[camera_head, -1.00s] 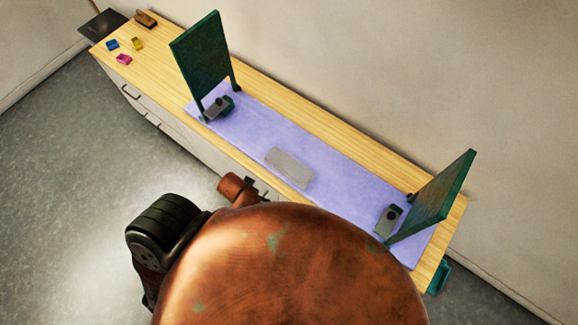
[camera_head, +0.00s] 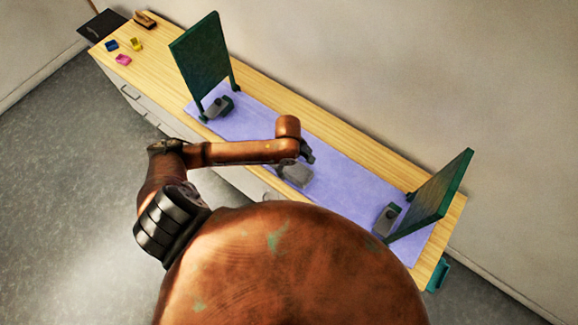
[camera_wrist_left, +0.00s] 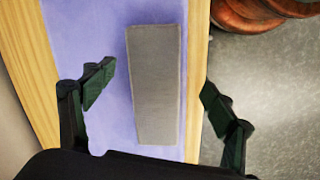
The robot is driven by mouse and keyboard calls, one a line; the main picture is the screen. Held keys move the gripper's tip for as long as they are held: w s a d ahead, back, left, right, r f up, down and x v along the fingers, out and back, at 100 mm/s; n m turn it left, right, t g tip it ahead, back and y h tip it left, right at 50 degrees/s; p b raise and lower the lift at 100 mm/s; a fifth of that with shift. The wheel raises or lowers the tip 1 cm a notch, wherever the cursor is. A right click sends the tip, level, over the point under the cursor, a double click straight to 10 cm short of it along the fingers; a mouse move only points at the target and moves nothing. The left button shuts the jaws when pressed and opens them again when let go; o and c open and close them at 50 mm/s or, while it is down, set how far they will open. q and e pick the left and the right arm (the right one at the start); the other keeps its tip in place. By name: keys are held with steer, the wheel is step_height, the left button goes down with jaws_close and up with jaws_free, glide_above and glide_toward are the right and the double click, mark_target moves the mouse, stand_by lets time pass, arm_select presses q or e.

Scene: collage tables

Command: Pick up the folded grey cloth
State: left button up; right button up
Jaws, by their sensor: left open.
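The folded grey cloth (camera_head: 297,176) is a flat rectangle on the purple mat (camera_head: 340,177), near the mat's front edge. My left arm partly covers it in the head view. In the left wrist view the whole cloth (camera_wrist_left: 156,82) shows, lying between the two fingers in the picture. My left gripper (camera_head: 308,157) is open and empty above the cloth; its dark green fingers (camera_wrist_left: 153,92) are spread wider than the cloth and look apart from it. My right gripper is not in view.
Two dark green upright panels, a left one (camera_head: 202,58) and a right one (camera_head: 436,200), stand on the mat's ends with grey blocks beside them. Small coloured pieces (camera_head: 123,60) and a brown brush (camera_head: 146,19) lie at the wooden table's far left end.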

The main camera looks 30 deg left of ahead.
arm_select(q)
steer(key=a+n, duration=0.2)
steer(key=w+a+r+n+y, duration=0.1)
steer(key=shift+a+g, duration=0.25)
steer(key=shift+g, duration=0.05)
step_height(320, 180, down, 2)
steer(key=shift+a+f+b, duration=0.1)
steer(key=shift+f+b, duration=0.05)
steer(key=shift+b, duration=0.2)
steer(key=f, duration=0.1)
steer(key=f+b, duration=0.1)
steer(key=f, duration=0.3)
steer(key=shift+w+a+f, duration=0.1)
steer(key=shift+w+a, duration=0.1)
steer(key=shift+w, duration=0.1)
steer(key=shift+c, duration=0.4)
steer(key=c, duration=1.2)
